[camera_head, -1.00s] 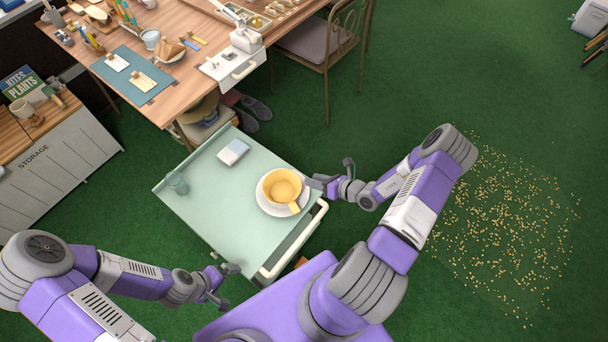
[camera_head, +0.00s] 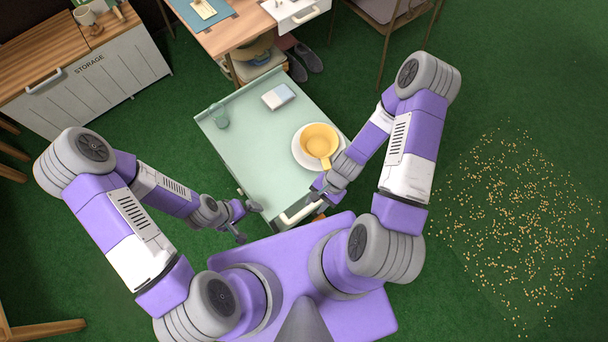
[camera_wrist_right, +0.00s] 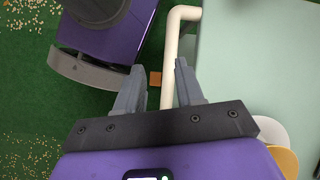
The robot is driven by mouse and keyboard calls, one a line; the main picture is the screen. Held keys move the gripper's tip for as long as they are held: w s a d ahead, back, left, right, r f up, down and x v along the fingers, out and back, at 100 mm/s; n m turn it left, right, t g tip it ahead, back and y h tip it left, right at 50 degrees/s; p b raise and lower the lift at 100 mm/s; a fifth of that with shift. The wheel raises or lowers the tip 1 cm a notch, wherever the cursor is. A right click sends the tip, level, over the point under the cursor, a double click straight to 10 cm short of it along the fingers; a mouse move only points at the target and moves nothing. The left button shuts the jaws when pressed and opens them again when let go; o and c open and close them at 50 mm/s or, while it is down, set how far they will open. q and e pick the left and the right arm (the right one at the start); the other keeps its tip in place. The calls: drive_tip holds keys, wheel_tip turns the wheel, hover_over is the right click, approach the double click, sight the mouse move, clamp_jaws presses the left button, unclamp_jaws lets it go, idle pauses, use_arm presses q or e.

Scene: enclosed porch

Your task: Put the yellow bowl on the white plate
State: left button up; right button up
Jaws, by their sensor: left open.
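The yellow bowl (camera_head: 318,139), with a short handle, is upright on the white plate (camera_head: 301,155). My right gripper (camera_head: 318,190) is apart from the bowl, over the cart's near edge by the handle rail. Parts of the bowl (camera_wrist_right: 284,160) and plate (camera_wrist_right: 271,130) show there at lower right. My left gripper (camera_head: 247,221) is open and empty, left of the cart's near corner.
The green cart top (camera_head: 255,150) also holds a clear glass (camera_head: 220,116) and a small white-and-blue box (camera_head: 278,97). A cream rail (camera_head: 302,212) runs along its near edge. A wooden desk and a storage cabinet (camera_head: 90,75) stand behind. Crumbs (camera_head: 520,220) cover the floor at right.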

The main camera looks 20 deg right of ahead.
drive_tip(key=shift+w+a+r+n+t+h, duration=0.25)
drive_tip(key=shift+w+a+n+t, duration=0.3)
drive_tip(key=shift+n, duration=0.85)
drive_tip(key=shift+w+a+r+n+t+h, duration=0.25)
drive_tip(key=shift+a+n, duration=0.35)
drive_tip(key=shift+n, duration=0.8)
drive_tip(key=shift+w+a+r+n+t+h, duration=0.1)
drive_tip(key=shift+w+a+r+n+t, duration=0.35)
drive_tip(key=shift+n, duration=0.95)
drive_tip(key=shift+a+f, duration=0.15)
